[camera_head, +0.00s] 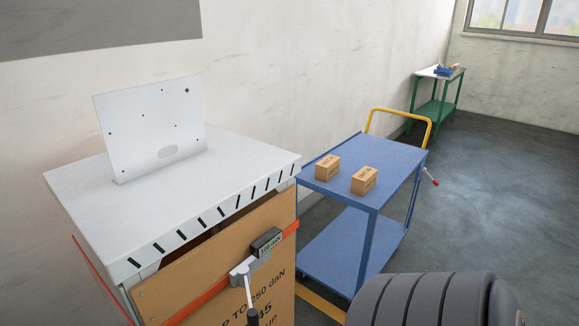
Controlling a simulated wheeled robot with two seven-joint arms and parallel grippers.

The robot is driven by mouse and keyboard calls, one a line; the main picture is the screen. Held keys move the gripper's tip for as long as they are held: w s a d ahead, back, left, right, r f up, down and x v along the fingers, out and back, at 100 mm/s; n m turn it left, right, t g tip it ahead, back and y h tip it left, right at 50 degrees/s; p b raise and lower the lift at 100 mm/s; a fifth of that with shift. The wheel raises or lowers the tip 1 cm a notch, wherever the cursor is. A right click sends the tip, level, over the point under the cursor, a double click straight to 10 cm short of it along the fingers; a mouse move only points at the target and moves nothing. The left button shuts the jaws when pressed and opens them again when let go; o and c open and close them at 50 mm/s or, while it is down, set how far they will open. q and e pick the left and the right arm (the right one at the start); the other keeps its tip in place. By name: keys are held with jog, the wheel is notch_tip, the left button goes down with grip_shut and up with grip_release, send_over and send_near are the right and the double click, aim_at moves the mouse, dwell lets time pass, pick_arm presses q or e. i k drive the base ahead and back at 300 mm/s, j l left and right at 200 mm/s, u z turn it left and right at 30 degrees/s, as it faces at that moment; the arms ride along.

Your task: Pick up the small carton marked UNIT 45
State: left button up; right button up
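Two small brown cartons stand apart on the top shelf of the blue trolley. One small carton (327,167) is to the left and a little farther back. The other small carton (363,180) is to the right and nearer. Both carry dark print that is too small to read, so I cannot tell which is marked UNIT 45. Neither of my grippers is in view, and nothing touches the cartons.
A white slotted cabinet top (230,178) with an upright panel (150,125) is at left. Below it is a large brown board (215,270), partly reading "45", with an orange strap. The blue trolley (397,160) has a yellow handle. A green table (437,108) stands far back.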

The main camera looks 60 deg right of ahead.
aim_at(362, 182)
jog(key=z, duration=2.3)
jog(key=i+l, duration=0.15)
jog(key=l, duration=0.2)
jog(key=i+l+u, duration=0.1)
jog(key=l, duration=0.25)
jog(key=i, duration=0.05)
